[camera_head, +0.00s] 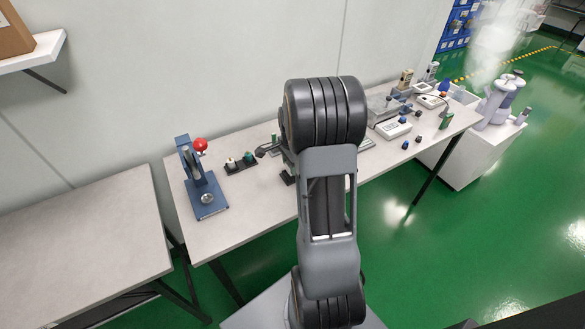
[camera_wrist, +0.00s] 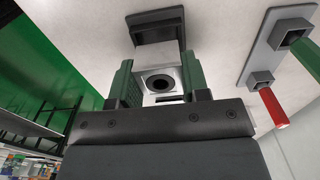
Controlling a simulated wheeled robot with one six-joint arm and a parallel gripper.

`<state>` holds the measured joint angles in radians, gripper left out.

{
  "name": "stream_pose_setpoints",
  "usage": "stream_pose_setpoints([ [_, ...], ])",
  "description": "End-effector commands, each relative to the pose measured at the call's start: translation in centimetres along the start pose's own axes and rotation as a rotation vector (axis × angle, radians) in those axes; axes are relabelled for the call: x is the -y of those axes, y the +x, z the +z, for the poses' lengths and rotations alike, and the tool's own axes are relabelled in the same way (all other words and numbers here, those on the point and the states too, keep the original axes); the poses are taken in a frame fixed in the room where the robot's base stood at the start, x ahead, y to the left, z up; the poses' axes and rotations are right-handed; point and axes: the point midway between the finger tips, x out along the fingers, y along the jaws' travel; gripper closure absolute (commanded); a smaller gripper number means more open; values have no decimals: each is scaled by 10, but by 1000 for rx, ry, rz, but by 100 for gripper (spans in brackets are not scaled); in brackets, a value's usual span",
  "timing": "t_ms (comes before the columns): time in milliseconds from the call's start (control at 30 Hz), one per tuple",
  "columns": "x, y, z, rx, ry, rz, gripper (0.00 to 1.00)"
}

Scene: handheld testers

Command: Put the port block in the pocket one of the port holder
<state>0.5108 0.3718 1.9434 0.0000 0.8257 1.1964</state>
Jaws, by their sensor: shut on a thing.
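My gripper (camera_wrist: 160,82) has green fingers in the wrist view. They are shut on the port block (camera_wrist: 160,76), a pale grey block with a round dark opening facing the camera. A dark grey stand (camera_wrist: 155,27) is just beyond the block; I cannot tell whether they touch. A grey plate with two square sockets, which looks like the port holder (camera_wrist: 277,45), is to the right, apart from the block. A red cylinder (camera_wrist: 273,108) is by its nearer socket. Which socket is pocket one cannot be told. In the head view my arm hides the block and most of the gripper.
The long table (camera_head: 235,205) carries a blue press with a red knob (camera_head: 201,175) and a dark rack with small cylinders (camera_head: 241,164) at left. Several devices, including a white box (camera_head: 394,129), crowd its right part. An emptier table (camera_head: 80,230) is at far left.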

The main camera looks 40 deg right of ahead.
Motion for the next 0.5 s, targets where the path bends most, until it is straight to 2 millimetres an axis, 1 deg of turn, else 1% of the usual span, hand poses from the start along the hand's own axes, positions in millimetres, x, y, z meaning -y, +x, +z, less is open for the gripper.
stream_pose_setpoints([
  [33,0,8,0,1,0,3,88],
  [133,0,18,0,0,-1,1,88],
  [500,0,22,0,0,-1,0,88],
])
